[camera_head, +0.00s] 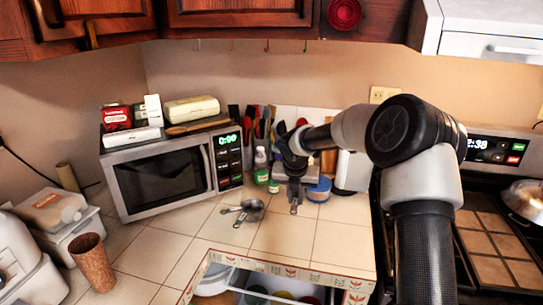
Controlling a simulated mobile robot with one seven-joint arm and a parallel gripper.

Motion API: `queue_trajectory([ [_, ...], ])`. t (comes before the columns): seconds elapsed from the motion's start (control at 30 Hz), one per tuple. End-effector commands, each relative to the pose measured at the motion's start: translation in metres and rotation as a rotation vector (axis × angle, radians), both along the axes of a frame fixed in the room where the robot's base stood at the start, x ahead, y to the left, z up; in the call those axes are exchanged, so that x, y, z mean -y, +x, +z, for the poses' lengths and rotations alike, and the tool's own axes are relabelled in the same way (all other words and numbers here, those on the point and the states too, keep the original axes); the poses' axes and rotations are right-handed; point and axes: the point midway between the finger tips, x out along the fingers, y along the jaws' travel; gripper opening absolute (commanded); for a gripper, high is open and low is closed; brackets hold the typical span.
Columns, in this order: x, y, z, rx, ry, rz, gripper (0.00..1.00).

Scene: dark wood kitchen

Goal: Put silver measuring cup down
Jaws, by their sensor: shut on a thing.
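My gripper (294,197) points down over the tiled counter, in front of the utensils at the back. It is shut on a small grey metal thing (294,209), which appears to be the silver measuring cup. The thing's shape is hard to make out at this size, and the fingers partly hide it. I cannot tell whether it touches the counter. Other silver measuring cups or spoons (249,208) lie on the counter to the left of my gripper, apart from it.
A microwave (160,178) stands at the back left, with boxes on top. Bottles (261,166) and a blue-lidded tub (319,189) stand behind my gripper. An open drawer (262,285) is below the counter's front edge. The stove (490,235) is at right. Tiles (285,236) in front are clear.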

Motion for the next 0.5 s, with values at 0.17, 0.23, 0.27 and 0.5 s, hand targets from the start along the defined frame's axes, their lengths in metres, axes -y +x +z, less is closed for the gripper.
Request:
queue_trajectory([
  [0.17,0.001,-0.016,-0.004,-0.001,-0.004,-0.175,0.00],
  [0.23,0.002,-0.026,-0.008,-0.002,-0.004,-0.303,0.00],
  [0.27,0.003,-0.032,-0.010,-0.002,-0.005,-0.366,0.00],
  [0.5,0.010,-0.082,-0.022,-0.003,-0.006,-0.987,0.00],
])
